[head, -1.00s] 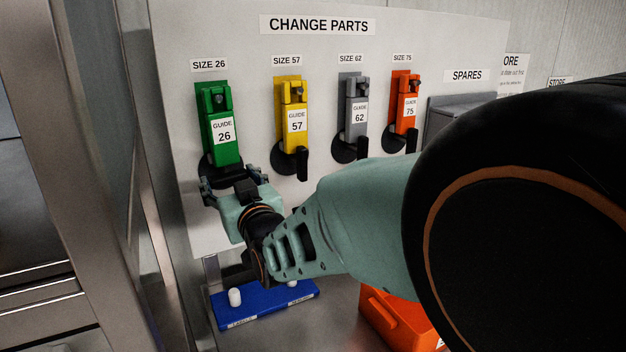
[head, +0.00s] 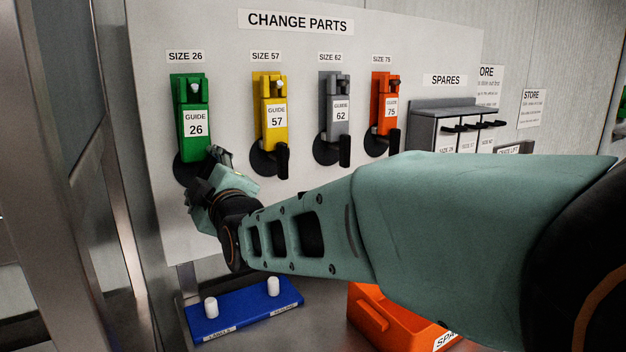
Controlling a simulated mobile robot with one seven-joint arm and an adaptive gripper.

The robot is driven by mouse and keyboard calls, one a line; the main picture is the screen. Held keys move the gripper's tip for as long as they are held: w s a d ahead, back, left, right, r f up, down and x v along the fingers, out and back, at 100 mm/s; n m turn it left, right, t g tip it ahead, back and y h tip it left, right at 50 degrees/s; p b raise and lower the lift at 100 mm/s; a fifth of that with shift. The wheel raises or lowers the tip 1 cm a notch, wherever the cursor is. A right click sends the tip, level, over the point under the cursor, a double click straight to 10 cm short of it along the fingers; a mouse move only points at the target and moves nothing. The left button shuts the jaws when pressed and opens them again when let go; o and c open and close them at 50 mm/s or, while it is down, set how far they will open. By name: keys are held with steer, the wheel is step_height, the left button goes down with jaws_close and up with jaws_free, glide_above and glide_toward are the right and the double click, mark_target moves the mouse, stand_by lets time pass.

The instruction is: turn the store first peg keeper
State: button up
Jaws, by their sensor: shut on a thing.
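The first peg, under the SIZE 26 label, carries the green guide 26 (head: 192,105). Its black round keeper (head: 181,172) sits at the guide's lower end, partly covered by my gripper. My gripper (head: 210,165) is at this keeper, rolled over and shut on it. The keeper's handle and the exact contact are hidden behind my gripper. The yellow guide 57 (head: 270,115), grey guide 62 (head: 336,105) and orange guide 75 (head: 384,105) hang on the other pegs. Their black keepers show handles pointing down.
A grey SPARES rack (head: 425,125) is on the board's right. Below are a blue tray (head: 243,308) with two white pegs and an orange crate (head: 385,318). A metal post (head: 60,150) stands close on the left. My arm crosses the lower right.

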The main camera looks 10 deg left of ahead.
steer(key=n+b, duration=0.1)
steer(key=n, duration=0.5)
steer(key=shift+b, duration=0.35)
steer(key=shift+n, duration=0.4)
steer(key=o, duration=1.2)
steer(key=shift+c, duration=0.2)
steer(key=shift+f, duration=0.1)
steer(key=shift+m, duration=0.3)
